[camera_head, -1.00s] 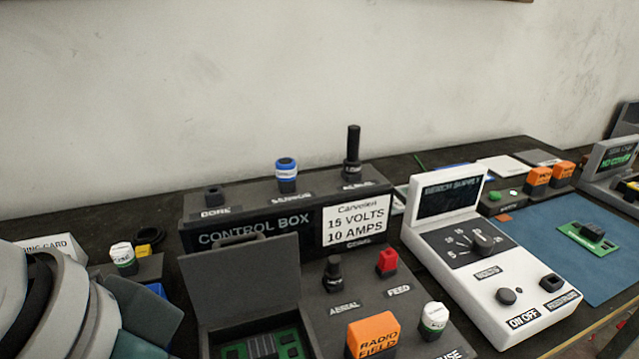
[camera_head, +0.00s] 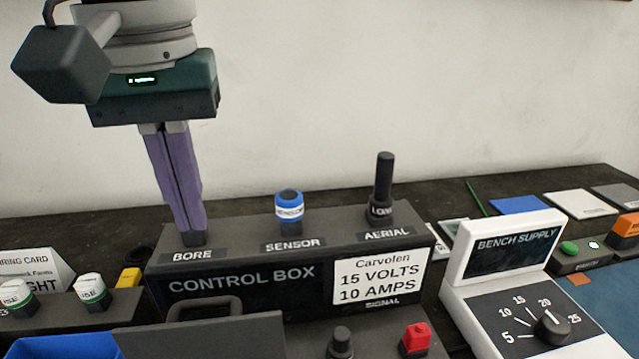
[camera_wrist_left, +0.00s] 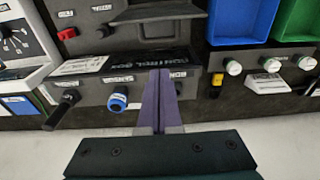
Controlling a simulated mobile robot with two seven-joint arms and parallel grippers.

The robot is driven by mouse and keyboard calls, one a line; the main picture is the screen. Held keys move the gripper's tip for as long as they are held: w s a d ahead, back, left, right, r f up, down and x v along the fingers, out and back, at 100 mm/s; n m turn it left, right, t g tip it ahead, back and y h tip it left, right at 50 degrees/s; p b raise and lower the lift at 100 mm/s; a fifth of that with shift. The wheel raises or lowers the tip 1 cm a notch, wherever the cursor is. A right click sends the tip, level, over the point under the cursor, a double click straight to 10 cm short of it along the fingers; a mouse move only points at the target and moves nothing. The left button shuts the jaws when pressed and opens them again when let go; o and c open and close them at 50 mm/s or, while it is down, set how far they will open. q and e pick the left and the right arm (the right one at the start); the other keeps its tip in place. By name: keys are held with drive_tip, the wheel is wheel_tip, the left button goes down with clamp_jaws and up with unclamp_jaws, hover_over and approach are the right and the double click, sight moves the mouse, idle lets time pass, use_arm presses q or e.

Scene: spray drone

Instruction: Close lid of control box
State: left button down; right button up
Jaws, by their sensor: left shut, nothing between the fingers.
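The control box (camera_head: 305,290) is dark grey, with its lettered front and a raised back ledge with BORE, SENSOR and AERIAL sockets. Its lid (camera_head: 230,340) stands raised at the bottom of the head view, with a handle (camera_head: 205,306) on its top edge; its lower part is cut off. In the left wrist view the lid (camera_wrist_left: 155,12) shows at the top edge. My left gripper (camera_head: 193,238) points down, fingers together and empty, tips at the BORE socket behind the lid; whether they touch it I cannot tell. It also shows in the left wrist view (camera_wrist_left: 160,78). My right gripper is not in view.
A blue sensor plug (camera_head: 289,207) and a tall black aerial plug (camera_head: 382,190) stand on the ledge. A white bench supply (camera_head: 470,275) is at the right. White fuses (camera_head: 90,292) and a blue bin (camera_head: 60,346) are at the left. A wall is behind.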

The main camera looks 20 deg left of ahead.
sight(212, 344)
use_arm(q)
drive_tip(key=f+b, duration=0.1)
drive_tip(key=f, duration=0.8)
drive_tip(key=shift+a+f, duration=0.1)
drive_tip(key=shift+a, duration=0.1)
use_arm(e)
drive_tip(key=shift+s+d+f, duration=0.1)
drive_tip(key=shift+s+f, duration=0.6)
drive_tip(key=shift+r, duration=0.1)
